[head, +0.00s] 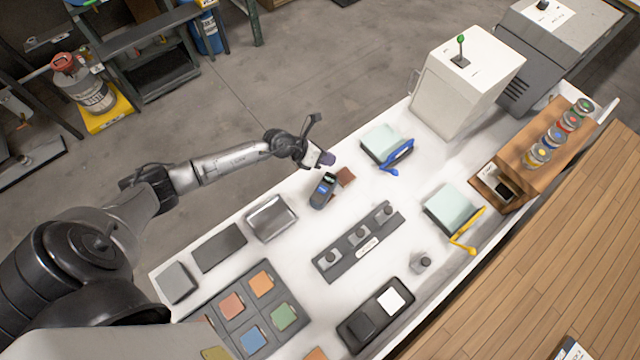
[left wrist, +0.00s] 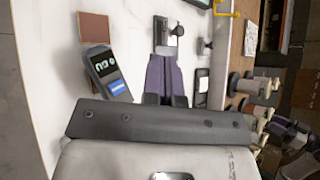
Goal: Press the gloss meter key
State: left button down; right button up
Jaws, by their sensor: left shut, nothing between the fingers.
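The gloss meter (head: 323,191) is a dark handheld device with a small lit display and a blue key, lying on the white bench. It also shows in the left wrist view (left wrist: 104,68), with its blue key (left wrist: 117,86) uncovered. A reddish-brown panel (head: 345,176) lies at its far end; it shows too in the left wrist view (left wrist: 93,27). My left gripper (head: 326,159) is shut and empty, just beyond the meter in the head view. In the left wrist view its purple fingers (left wrist: 164,62) are to the right of the meter, apart from it. My right gripper is out of view.
A dark strip with several knobs (head: 358,243) lies in front of the meter. A grey tray (head: 271,218) is to its left. A pale block with a blue handle (head: 384,145) is to its right. A white box with a green-topped lever (head: 466,80) stands further right.

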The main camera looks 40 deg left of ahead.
aim_at(322, 188)
pick_arm(q)
jog(key=s+g, duration=0.1)
jog(key=s+f+m+g, duration=0.1)
jog(key=s, duration=0.1)
jog(key=shift+d+f+m+g, duration=0.3)
jog(key=shift+d+f+g, duration=0.05)
jog(key=shift+f+g, duration=0.05)
jog(key=shift+f, duration=0.15)
notch_tip(322, 188, down, 8)
jog(key=b, duration=0.7)
jog(key=shift+f+b, duration=0.25)
jog(key=shift+b, duration=0.05)
dwell(0.4)
dwell(0.7)
